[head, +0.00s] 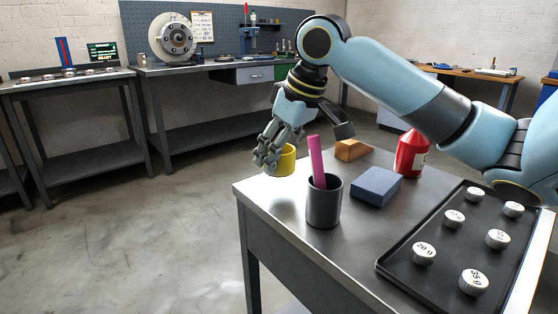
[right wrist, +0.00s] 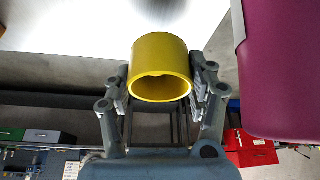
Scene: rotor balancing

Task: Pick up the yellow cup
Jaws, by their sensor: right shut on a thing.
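The yellow cup (head: 286,160) is at the far left corner of the metal table in the head view, partly hidden by my right gripper (head: 268,157). In the right wrist view the yellow cup (right wrist: 160,68) sits between the two fingers of my right gripper (right wrist: 160,90), its open mouth facing the camera. The fingers are shut on it from both sides. Whether the cup touches the table is hard to tell. My left gripper is not in view.
A dark grey cup (head: 324,204) with a pink stick (head: 316,160) stands close by on the table (head: 290,217). A blue block (head: 376,187), an orange block (head: 352,149), a red bottle (head: 411,154) and a black tray (head: 408,268) of several labelled weights are to the right.

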